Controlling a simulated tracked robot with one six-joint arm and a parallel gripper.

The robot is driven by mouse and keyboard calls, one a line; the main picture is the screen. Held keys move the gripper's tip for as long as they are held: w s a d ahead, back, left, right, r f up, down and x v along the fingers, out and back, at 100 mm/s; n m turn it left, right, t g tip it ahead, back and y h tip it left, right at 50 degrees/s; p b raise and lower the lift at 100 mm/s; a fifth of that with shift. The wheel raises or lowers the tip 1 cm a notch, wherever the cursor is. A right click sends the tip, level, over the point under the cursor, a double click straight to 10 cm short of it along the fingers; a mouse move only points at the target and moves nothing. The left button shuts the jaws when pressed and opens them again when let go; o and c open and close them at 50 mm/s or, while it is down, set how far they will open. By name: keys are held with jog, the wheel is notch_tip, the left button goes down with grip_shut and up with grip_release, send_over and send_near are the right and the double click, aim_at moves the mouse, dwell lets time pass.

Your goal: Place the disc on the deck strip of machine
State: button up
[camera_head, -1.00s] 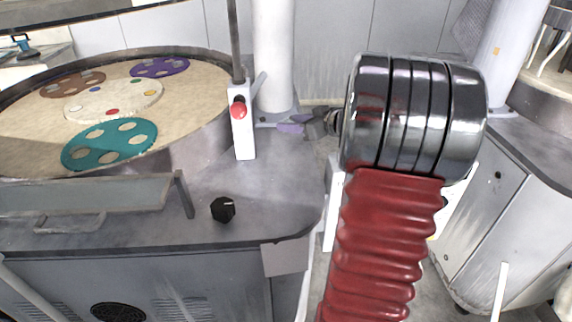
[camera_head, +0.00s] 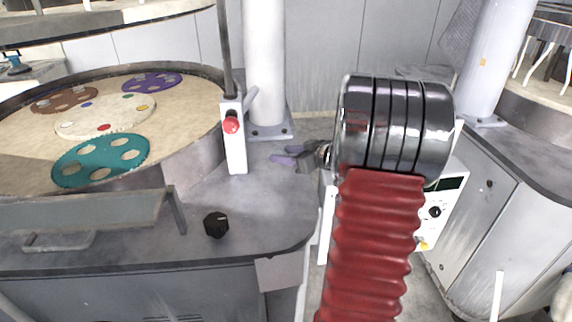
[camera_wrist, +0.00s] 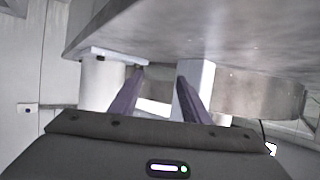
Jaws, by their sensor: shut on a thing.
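The deck (camera_wrist: 210,35) fills the top of the wrist view. I cannot tell whether the disc touches it.
A white post with a red button (camera_head: 231,125) and a black knob (camera_head: 216,224) stand on the deck. A round platen (camera_head: 70,105) with teal, brown and purple plates lies left. A white column (camera_head: 264,70) rises behind. Deck between knob and right edge is clear.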

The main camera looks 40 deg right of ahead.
aim_at(286, 171)
jog(key=shift+f, duration=0.1)
jog(key=shift+f, duration=1.8)
jog(key=o, duration=1.1)
jog(key=shift+f, duration=0.1)
jog(key=shift+s+r, duration=0.25)
jog(key=v, duration=1.1)
jog(key=shift+s+r, duration=0.1)
jog(key=shift+s, duration=0.1)
